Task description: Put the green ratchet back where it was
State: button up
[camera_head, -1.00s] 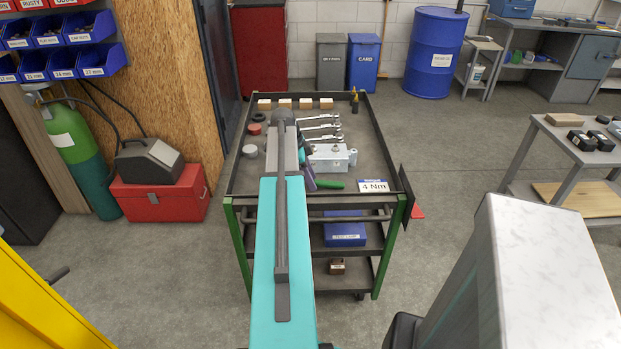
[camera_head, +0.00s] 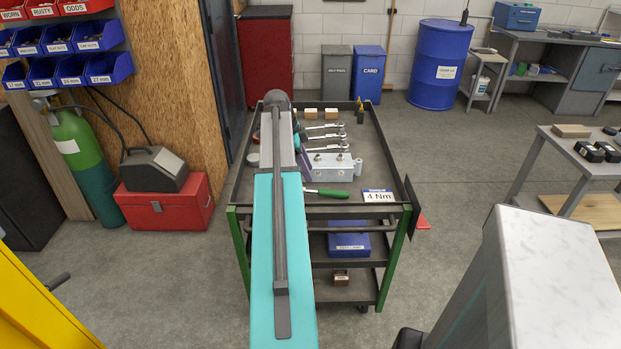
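The green ratchet (camera_head: 331,193) lies on the top tray of the cart (camera_head: 385,222), near its front edge. Its green handle points right and its metal end points left, close to my arm. It lies in front of a light grey block with bolts (camera_head: 330,167) and left of the "4 Nm" sign (camera_head: 378,196). My teal and grey arm reaches over the left part of the tray.
Several wrenches (camera_head: 325,137) lie behind the block, with wooden blocks (camera_head: 311,113) at the tray's back. A raised rim edges the tray. A blue box (camera_head: 348,245) stands on the shelf below. Bare tray shows at the right.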

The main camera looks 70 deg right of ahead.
jog(key=shift+v, duration=1.75)
